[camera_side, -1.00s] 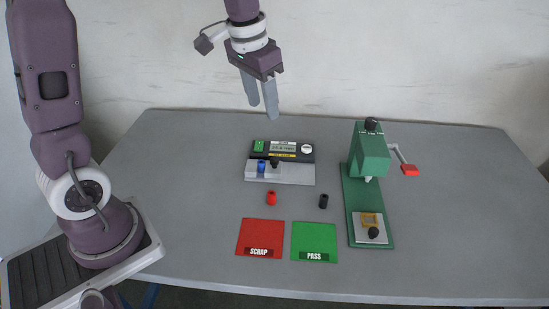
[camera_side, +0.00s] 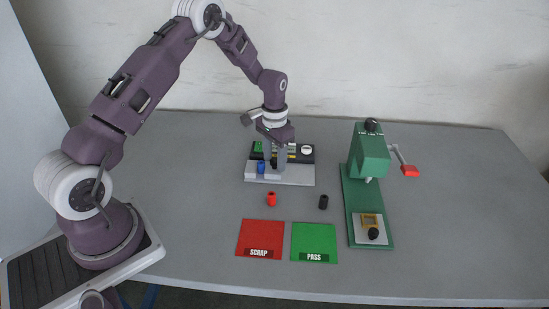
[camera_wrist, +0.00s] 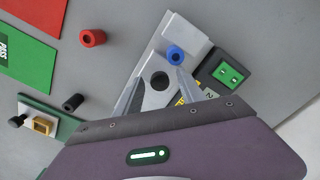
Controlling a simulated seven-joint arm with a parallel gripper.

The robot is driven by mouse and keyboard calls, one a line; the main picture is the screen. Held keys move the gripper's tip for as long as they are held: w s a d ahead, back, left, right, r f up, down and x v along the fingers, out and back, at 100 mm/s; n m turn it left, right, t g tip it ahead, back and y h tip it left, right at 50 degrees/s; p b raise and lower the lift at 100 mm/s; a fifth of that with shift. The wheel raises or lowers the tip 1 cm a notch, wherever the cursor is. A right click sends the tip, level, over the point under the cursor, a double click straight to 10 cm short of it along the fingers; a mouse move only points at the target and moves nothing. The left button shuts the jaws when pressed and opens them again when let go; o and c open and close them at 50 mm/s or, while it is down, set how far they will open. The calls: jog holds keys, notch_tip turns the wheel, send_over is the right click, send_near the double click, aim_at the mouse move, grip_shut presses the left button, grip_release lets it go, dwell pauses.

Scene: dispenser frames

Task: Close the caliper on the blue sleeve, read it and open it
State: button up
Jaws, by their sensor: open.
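The caliper (camera_side: 300,174) is a light grey bench unit with a dark display panel. The blue sleeve (camera_side: 261,168) stands on its grey bed, towards the left end; it also shows in the wrist view (camera_wrist: 175,54). A round black knob (camera_wrist: 159,80) sits on the caliper beside the sleeve. My gripper (camera_side: 275,165) is down at the caliper, pointing downward. In the wrist view my open fingers (camera_wrist: 159,77) lie either side of the knob, with a gap showing. The display is mostly hidden behind my gripper.
A red sleeve (camera_side: 271,199) and a black sleeve (camera_side: 323,201) stand in front of the caliper. Beyond them lie a red SCRAP mat (camera_side: 260,236) and a green PASS mat (camera_side: 314,239). A green press (camera_side: 370,155) with a red-handled crank stands at right.

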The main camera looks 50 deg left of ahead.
grip_shut()
jog(key=shift+d, duration=0.1)
dwell(1.2)
